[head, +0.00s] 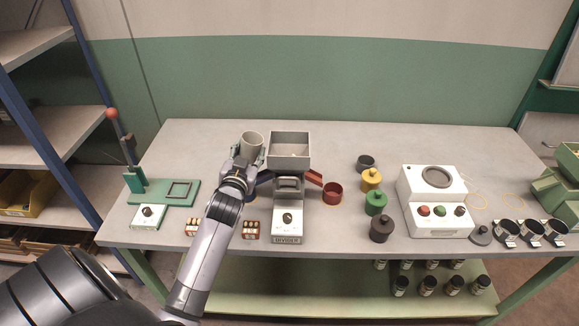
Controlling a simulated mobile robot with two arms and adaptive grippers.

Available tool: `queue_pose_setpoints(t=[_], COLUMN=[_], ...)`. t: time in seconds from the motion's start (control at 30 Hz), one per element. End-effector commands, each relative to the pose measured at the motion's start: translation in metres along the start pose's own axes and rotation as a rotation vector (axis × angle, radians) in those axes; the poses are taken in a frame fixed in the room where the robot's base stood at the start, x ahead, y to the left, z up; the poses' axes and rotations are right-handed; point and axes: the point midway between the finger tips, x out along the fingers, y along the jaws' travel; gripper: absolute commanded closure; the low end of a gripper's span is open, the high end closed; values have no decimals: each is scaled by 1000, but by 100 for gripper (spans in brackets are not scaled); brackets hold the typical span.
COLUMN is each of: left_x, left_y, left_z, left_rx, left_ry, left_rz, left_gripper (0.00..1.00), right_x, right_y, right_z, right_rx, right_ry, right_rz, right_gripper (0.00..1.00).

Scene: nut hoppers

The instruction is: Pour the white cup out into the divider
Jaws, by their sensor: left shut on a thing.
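The white cup (252,138) is upright, with its mouth up, just left of the divider's square top hopper. My left gripper (247,158) is shut on the white cup and hides its lower part. The divider (288,222) stands on the table with a grey open hopper (290,137) on top and a labelled white front with a dial. A red chute (315,177) leads right to a red cup (332,194). A blue chute (264,177) leads left, and its end is mostly hidden by my arm. My right gripper is out of view.
A green press (180,191) and a white dial box (148,216) stand at left. Small racks (251,229) lie near the front edge.

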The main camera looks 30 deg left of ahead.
Motion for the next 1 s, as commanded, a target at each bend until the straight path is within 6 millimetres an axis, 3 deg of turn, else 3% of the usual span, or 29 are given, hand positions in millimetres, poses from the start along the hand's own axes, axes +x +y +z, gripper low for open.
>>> queue_pose_setpoints(t=[0.1, 0.37, 0.6, 1.0], left_x=[2, 4, 3, 3], left_y=[4, 7, -2, -3], left_z=[23, 51, 53, 54], left_rx=[-23, -63, -214, -238], left_ry=[2, 10, 31, 35], left_rz=[2, 3, 12, 14], left_gripper=[85, 85, 85, 85], right_x=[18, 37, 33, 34], right_y=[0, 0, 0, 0], right_z=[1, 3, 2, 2], right_rx=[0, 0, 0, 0], right_ry=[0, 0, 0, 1], right_rz=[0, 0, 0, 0], right_gripper=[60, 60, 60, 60])
